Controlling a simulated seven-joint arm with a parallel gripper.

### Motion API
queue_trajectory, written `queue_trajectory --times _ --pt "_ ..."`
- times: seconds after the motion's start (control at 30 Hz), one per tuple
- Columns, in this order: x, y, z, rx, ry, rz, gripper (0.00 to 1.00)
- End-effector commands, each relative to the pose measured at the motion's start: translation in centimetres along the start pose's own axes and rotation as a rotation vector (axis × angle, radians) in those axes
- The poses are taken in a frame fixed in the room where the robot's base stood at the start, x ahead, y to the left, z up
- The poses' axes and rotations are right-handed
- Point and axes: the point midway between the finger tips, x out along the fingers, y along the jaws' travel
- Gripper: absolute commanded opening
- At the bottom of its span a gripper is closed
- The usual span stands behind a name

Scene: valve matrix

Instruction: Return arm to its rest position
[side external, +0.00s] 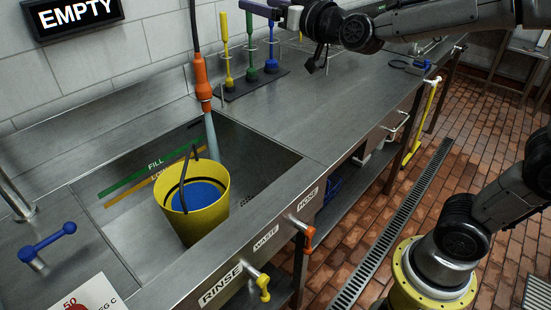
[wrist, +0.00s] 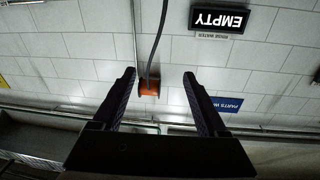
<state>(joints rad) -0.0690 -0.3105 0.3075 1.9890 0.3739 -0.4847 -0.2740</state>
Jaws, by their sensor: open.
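My gripper (wrist: 159,74) shows in the wrist view with its two dark fingers spread apart and nothing between them. Its fingers point toward the tiled wall, and the orange hose fitting (wrist: 149,88) shows beyond the gap. In the side view my arm reaches in from the top right, and my gripper (side external: 262,10) is at the top edge, above the counter near the brush rack. It is clear of the yellow bucket (side external: 212,212), which stands upright in the sink with blue liquid inside.
An orange hose nozzle (side external: 202,80) hangs over the sink. Yellow, green and blue brushes stand in a rack (side external: 247,84). A blue valve handle (side external: 48,241), an orange handle (side external: 308,238) and a yellow handle (side external: 263,286) line the sink. The counter (side external: 330,110) right of the sink is mostly bare.

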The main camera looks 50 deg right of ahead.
Motion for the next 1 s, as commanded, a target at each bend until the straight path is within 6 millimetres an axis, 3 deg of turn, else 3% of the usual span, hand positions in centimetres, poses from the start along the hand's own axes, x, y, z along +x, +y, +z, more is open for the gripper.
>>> queue_trajectory --times 0.03,0.17,0.27,0.4,0.6,0.7,0.8,1.0 --pt "-2.6 0.0 -0.4 -0.005 -0.041 -0.028 0.76" --pt "-8.8 -0.1 1.4 -0.029 -0.201 -0.093 0.76" --pt "-13.4 0.1 4.2 -0.054 -0.346 -0.121 0.76" --pt "-20.0 1.1 9.4 -0.089 -0.577 -0.129 0.76" --pt "-27.5 3.0 16.6 -0.123 -0.925 -0.094 0.76" --pt "-29.8 3.6 18.6 -0.127 -1.049 -0.074 0.76" --pt "-30.8 3.9 19.2 -0.124 -1.106 -0.061 0.76" --pt "-31.1 3.9 19.3 -0.113 -1.124 -0.054 0.76"
